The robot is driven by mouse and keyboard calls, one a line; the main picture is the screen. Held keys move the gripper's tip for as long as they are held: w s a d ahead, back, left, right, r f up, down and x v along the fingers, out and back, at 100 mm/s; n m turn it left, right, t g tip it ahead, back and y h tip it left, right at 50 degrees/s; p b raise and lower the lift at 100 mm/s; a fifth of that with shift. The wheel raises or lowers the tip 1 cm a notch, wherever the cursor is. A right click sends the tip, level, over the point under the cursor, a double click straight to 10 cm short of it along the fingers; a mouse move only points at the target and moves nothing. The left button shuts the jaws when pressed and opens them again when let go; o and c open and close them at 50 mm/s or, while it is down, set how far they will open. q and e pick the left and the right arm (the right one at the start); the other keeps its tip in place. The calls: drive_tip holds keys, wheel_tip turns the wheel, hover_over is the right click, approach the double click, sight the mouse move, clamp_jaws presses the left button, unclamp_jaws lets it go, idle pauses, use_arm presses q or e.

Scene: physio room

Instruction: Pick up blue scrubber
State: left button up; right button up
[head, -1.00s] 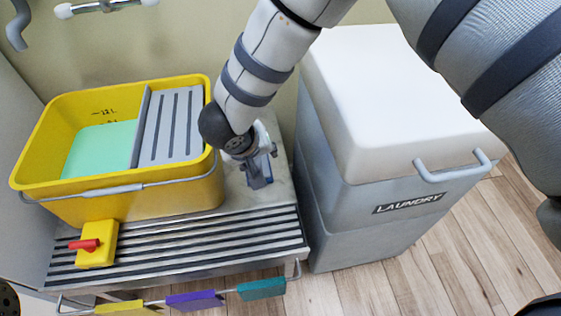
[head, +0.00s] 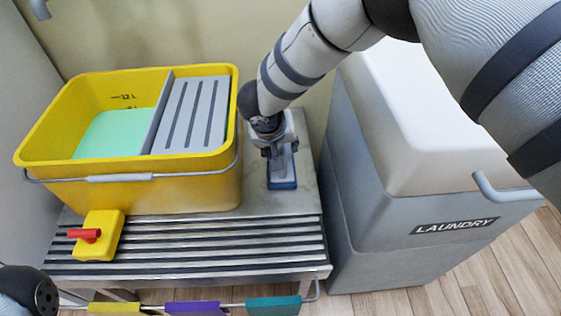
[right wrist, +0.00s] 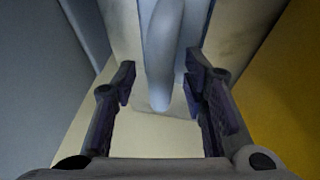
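The blue scrubber (head: 283,178) stands on the metal top right of the yellow bucket. Its blue-edged base shows in the head view, and my right gripper hides its upper part. My right gripper (head: 272,150) is over it, pointing down. In the right wrist view, the fingers of my right gripper (right wrist: 160,88) are spread, with a pale bluish handle (right wrist: 160,60) between them. Gaps show on both sides of the handle, so it is not clasped. My left gripper's fingers are not in view; only a dark part of my left arm shows at the lower left.
The yellow bucket (head: 190,195) with a grey wringer (head: 190,115) stands close left of the scrubber. The laundry bin (head: 380,240) stands close on the right. A yellow block with a red knob (head: 97,236) sits on the slatted front (head: 250,240). Colored tags hang below.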

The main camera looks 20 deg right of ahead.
drive_tip(key=shift+c, duration=0.4)
clamp_jaws()
drive_tip(key=shift+r, duration=0.1)
drive_tip(key=shift+r, duration=0.2)
wheel_tip(320, 180, up, 3)
drive_tip(key=shift+f+p, duration=0.1)
drive_tip(key=shift+p, duration=0.55)
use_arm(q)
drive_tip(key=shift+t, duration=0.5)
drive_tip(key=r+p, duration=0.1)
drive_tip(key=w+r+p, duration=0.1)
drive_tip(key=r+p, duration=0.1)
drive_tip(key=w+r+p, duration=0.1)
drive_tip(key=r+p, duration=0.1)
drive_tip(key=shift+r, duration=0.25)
use_arm(e)
drive_tip(key=s+a+r, duration=0.3)
drive_tip(key=s+r, duration=0.6)
drive_tip(key=s, duration=0.4)
drive_tip(key=shift+s+a+r, duration=0.3)
drive_tip(key=shift+a+r, duration=0.1)
